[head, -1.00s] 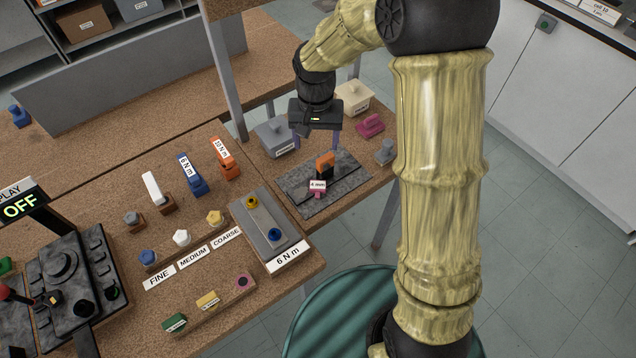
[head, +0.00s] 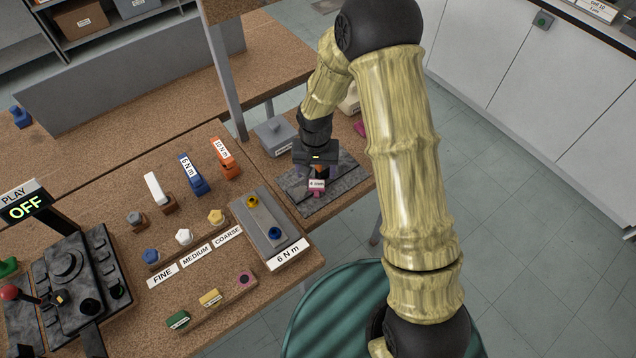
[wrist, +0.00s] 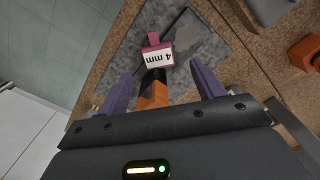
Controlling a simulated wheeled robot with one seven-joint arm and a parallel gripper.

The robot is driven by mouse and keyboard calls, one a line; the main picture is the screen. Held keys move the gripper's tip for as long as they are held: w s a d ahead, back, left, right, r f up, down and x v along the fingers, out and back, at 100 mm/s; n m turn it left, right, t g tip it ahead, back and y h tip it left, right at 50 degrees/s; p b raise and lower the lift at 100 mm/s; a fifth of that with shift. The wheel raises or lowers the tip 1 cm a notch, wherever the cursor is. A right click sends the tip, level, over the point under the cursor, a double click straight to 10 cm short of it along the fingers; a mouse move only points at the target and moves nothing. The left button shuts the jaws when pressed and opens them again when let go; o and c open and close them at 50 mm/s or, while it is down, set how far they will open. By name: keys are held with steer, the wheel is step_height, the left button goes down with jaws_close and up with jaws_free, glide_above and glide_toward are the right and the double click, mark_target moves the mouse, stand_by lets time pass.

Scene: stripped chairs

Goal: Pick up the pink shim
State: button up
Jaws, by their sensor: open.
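A pink shim labelled "4 mm" (head: 317,185) sits on the dark grey slab (head: 342,186). It also shows in the wrist view (wrist: 158,57), just beyond my fingertips. An orange and black block (wrist: 153,92) stands right beside the shim, on the side toward my palm, and may touch it. My gripper (head: 317,172) is low over the slab, pointing down. In the wrist view my gripper (wrist: 163,80) is open, with one purple finger on either side of the orange and black block. The shim's lower part is partly hidden.
A grey lidded box (head: 273,136) stands behind the slab, and a magenta block (head: 360,129) is partly hidden by my arm. A grey plate labelled "6 N m" (head: 268,225) lies to the left.

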mark_target(317, 184)
steer(key=shift+s+a, duration=0.1)
steer(key=shift+s, duration=0.05)
steer(key=shift+d+f+p, duration=0.15)
steer(key=shift+f+p, duration=0.35)
steer(key=shift+f, duration=0.8)
steer(key=shift+d+f+p, duration=0.1)
steer(key=shift+f+p, duration=0.4)
steer(key=shift+f, duration=0.8)
steer(key=c, duration=1.1)
steer(key=shift+r, duration=0.1)
step_height(317, 184, up, 18)
steer(key=b, duration=0.3)
